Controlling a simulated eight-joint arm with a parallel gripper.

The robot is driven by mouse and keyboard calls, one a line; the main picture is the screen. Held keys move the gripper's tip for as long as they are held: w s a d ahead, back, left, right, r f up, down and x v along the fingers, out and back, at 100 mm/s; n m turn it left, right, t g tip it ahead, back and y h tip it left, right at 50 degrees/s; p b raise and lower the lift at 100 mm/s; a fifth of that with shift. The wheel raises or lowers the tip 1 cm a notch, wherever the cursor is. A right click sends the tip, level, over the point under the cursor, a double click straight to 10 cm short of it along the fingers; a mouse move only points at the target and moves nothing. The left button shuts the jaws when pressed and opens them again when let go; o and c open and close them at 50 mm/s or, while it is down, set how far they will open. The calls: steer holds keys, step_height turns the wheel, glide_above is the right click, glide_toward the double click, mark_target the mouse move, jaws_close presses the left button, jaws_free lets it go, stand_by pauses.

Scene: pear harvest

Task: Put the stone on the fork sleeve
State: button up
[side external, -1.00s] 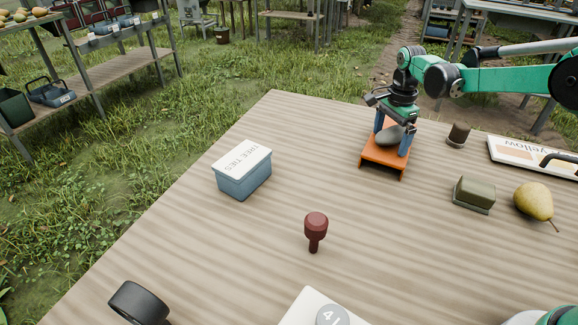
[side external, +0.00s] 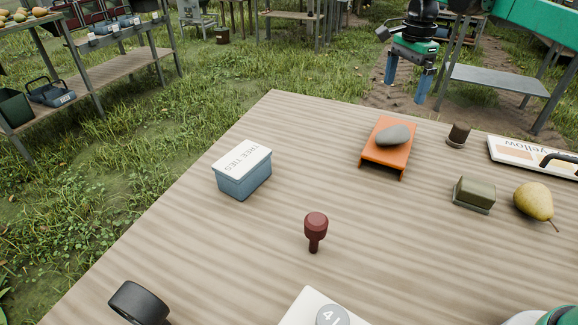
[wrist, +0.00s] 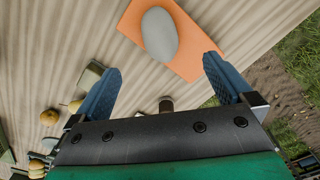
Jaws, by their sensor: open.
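The grey stone (side external: 393,135) lies on top of the orange fork sleeve (side external: 384,158) near the table's far edge. In the wrist view the stone (wrist: 159,35) rests on the orange surface (wrist: 190,62), with orange showing on both sides of it. My gripper (side external: 404,92) is open and empty, raised above and behind the sleeve, clear of the stone. Its two blue fingers also show spread apart in the wrist view (wrist: 168,80), with nothing between them.
On the table (side external: 215,235) are a blue tree-ties box (side external: 243,175), a dark red knobbed tool (side external: 316,230), a green block (side external: 474,194), a pear (side external: 535,201), a small dark cup (side external: 458,135) and a white board (side external: 520,157). A black ring (side external: 138,303) lies front left.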

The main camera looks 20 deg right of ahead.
steer(key=s+a+r+n+t, duration=0.4)
steer(key=s+a+n, duration=0.1)
steer(key=s+n, duration=0.4)
steer(key=s+a+f+n+t, duration=0.3)
steer(key=s+f+n, duration=0.3)
steer(key=s+n, duration=0.3)
steer(key=shift+f, duration=0.25)
